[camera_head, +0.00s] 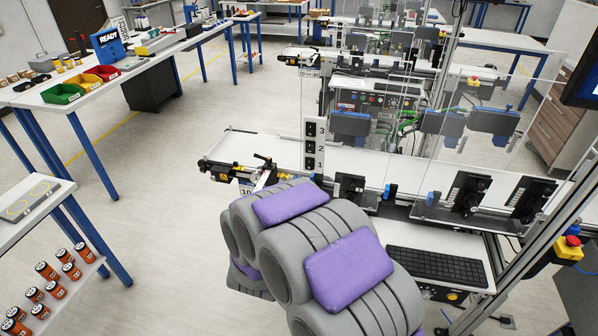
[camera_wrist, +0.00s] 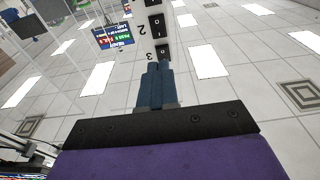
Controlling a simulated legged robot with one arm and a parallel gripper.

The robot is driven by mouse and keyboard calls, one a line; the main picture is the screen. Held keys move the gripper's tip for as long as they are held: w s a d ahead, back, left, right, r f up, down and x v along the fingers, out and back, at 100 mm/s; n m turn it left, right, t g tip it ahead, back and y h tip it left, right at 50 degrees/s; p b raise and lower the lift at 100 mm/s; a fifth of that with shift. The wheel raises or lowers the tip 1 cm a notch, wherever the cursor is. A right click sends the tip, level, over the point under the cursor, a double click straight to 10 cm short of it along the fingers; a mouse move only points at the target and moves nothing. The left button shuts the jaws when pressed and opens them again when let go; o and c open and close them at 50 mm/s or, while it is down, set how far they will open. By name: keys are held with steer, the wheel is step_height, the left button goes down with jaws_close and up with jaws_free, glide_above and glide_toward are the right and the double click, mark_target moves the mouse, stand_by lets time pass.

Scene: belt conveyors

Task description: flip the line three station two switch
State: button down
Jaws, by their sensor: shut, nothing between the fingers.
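A white upright switch panel (camera_head: 315,146) stands at the near conveyor in the head view, with black switches labelled 3, 2 and 1 from top to bottom. The panel also shows upside down at the top of the wrist view (camera_wrist: 149,40), where the switch beside the 2 (camera_wrist: 157,21) and the switch beside the 3 (camera_wrist: 163,51) are visible. My gripper (camera_wrist: 158,66) is shut and empty. Its blue fingertips appear just below the switch marked 3 in that picture; I cannot tell whether they touch. My arm hides the gripper in the head view. No line number is readable.
The near conveyor (camera_head: 262,150) runs across behind my arm. Dark devices (camera_head: 470,192) and a keyboard (camera_head: 437,266) are at right. More conveyor stations stand behind. A table with coloured bins (camera_head: 62,93) is at left, with open floor between.

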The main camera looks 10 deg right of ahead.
mark_target(309, 143)
steer(key=b+x, duration=0.1)
steer(key=x, duration=1.1)
steer(key=shift+w+d, duration=0.1)
steer(key=shift+w, duration=0.2)
steer(key=shift+w+r, duration=0.1)
steer(key=p, duration=0.1)
steer(key=r+g+p, duration=0.1)
steer(key=shift+w+d+r+p, duration=0.1)
steer(key=shift+w+r+p, duration=0.15)
steer(key=shift+p, duration=0.1)
steer(key=shift+r+g+y+p, duration=0.2)
steer(key=shift+g+y+p, duration=0.15)
steer(key=shift+p, duration=0.75)
steer(key=shift+f, duration=0.3)
